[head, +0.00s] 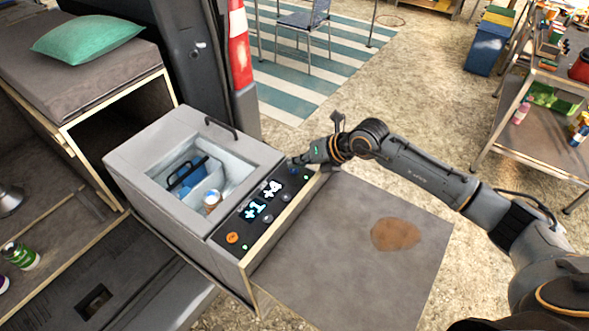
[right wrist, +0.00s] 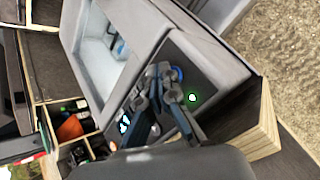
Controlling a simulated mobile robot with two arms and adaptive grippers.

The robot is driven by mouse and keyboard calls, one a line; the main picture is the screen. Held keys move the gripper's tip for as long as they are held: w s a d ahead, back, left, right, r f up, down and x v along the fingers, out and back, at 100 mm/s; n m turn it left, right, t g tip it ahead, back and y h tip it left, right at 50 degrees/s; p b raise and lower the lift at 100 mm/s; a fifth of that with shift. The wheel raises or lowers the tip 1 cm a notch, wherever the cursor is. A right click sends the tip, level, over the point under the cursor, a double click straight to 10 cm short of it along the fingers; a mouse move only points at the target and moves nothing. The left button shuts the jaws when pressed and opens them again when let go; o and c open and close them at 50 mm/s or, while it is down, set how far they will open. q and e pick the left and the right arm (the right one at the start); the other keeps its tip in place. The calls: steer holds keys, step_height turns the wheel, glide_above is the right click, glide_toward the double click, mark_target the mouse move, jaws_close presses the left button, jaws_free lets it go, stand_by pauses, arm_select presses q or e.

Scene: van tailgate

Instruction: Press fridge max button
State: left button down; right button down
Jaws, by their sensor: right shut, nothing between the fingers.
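The grey fridge box (head: 140,153) stands open-topped on the tailgate, with a blue item and a can inside. Its dark control panel (head: 250,226) has a display reading +1 and +4, an orange button (head: 232,238), small knobs and green lights. My right gripper (head: 298,161) is shut and empty, with its tips at the panel's far end. In the right wrist view, the fingertips (right wrist: 167,76) are close to a blue-lit round button (right wrist: 177,74) and partly cover it; I cannot tell whether they touch. A green light (right wrist: 192,97) is beside them. No max label is readable. My left gripper is out of view.
A brown flat board (head: 340,260) with an orange-brown stain lies right of the fridge and is otherwise clear. A green cushion (head: 88,38) lies on the bench at the left. A shelf rack (head: 520,125) stands at the right.

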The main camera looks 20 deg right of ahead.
mark_target(297, 171)
steer(key=shift+s+a+f+b, duration=0.1)
steer(key=shift+s+f+b, duration=0.15)
steer(key=shift+f, duration=0.25)
steer(key=shift+s+f+b, duration=0.2)
steer(key=shift+f+b, duration=0.05)
steer(key=shift+f, duration=0.25)
stand_by(0.3)
steer(key=shift+w+r, duration=0.1)
steer(key=shift+r, duration=0.15)
steer(key=shift+r+p, duration=0.15)
steer(key=shift+p, duration=0.15)
steer(key=shift+w+r+p, duration=0.2)
steer(key=shift+r+p, duration=0.35)
steer(key=shift+r, duration=0.1)
step_height(297, 171, up, 5)
steer(key=p, duration=0.3)
steer(key=shift+w+f, duration=0.1)
steer(key=shift+w, duration=0.1)
stand_by(0.9)
